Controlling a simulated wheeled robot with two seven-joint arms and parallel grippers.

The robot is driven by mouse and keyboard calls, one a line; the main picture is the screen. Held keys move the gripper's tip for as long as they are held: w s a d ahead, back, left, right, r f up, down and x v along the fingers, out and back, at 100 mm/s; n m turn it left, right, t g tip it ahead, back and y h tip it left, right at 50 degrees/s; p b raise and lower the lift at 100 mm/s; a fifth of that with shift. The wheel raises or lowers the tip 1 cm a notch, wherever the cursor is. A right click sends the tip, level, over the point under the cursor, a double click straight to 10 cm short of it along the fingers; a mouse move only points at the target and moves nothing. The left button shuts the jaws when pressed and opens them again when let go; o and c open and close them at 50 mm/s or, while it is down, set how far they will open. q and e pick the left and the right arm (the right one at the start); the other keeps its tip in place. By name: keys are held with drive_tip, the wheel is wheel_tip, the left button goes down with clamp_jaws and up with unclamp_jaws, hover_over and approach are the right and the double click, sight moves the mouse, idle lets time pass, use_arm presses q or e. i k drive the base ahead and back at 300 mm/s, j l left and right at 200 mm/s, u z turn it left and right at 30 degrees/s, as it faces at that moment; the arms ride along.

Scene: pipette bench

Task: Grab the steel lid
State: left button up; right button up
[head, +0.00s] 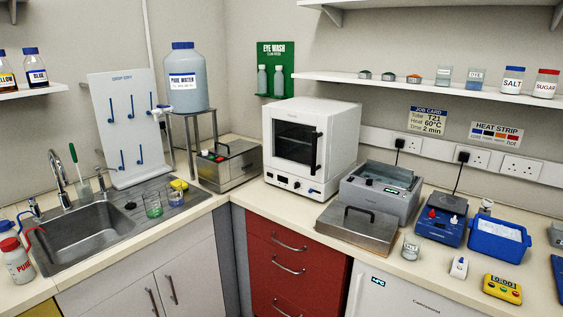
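The steel lid (340,224) is a flat, square grey metal plate with a dark bar handle on top. It lies flat on the right-hand worktop, just in front of the grey water bath (372,200). Its front edge is close to the worktop's front edge. The bath is open at the top and its inside shows. Neither of my grippers is in view.
A small glass jar (411,247) stands just right of the lid. A white oven (311,149) stands behind left. A blue device (442,220), a blue tub (498,238) and a yellow timer (502,289) are further right. Red drawers (287,265) are below.

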sight(372, 230)
drive_tip(key=i+z, duration=0.45)
drive_tip(key=i, duration=0.5)
